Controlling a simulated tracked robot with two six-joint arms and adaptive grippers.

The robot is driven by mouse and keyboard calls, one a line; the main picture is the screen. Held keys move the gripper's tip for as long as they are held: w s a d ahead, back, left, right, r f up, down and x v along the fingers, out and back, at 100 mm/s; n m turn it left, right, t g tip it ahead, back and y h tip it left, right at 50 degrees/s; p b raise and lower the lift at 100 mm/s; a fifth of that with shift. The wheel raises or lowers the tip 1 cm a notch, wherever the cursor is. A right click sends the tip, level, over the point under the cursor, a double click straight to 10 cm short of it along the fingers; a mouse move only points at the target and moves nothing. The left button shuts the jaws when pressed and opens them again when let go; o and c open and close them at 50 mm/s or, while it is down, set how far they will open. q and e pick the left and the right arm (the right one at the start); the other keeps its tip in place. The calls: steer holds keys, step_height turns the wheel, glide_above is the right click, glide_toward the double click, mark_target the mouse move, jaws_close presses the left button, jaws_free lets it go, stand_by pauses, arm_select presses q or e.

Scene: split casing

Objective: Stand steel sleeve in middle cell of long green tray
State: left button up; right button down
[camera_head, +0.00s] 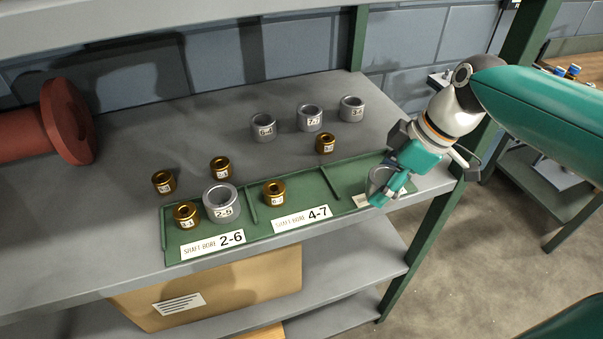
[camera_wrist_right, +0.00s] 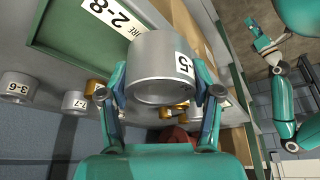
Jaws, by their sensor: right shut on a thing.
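My right gripper (camera_head: 383,185) is shut on a steel sleeve (camera_head: 377,180) over the right end of the long green tray (camera_head: 345,178). The held sleeve fills the middle of the right wrist view (camera_wrist_right: 160,68), between both fingers, its label partly cut off. I cannot tell whether it touches the tray. The middle cell, labelled 4-7 (camera_head: 302,218), holds a small brass bush (camera_head: 273,193) towards its left. The left cell, labelled 2-6, holds a steel sleeve (camera_head: 221,202) and a brass bush (camera_head: 186,215). A small teal gripper, apparently my left (camera_wrist_right: 262,40), shows in the right wrist view.
Behind the tray stand several steel sleeves, including a middle one (camera_head: 310,118), and brass bushes, one (camera_head: 326,143) near the right cell. A red flanged part (camera_head: 65,125) lies at left. A green shelf post (camera_head: 435,225) is close to my right arm. A cardboard box (camera_head: 210,290) sits below.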

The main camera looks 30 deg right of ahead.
steer(key=p, duration=0.3)
glide_above(299, 189)
steer(key=s+d, duration=0.1)
steer(key=shift+s+d+r, duration=0.1)
steer(key=shift+s, duration=0.05)
steer(key=shift+w+a+f, duration=0.2)
step_height(299, 189, down, 3)
steer(key=shift+d+f, duration=0.1)
steer(key=shift+f, duration=0.15)
steer(key=shift+c, duration=1.1)
jaws_free()
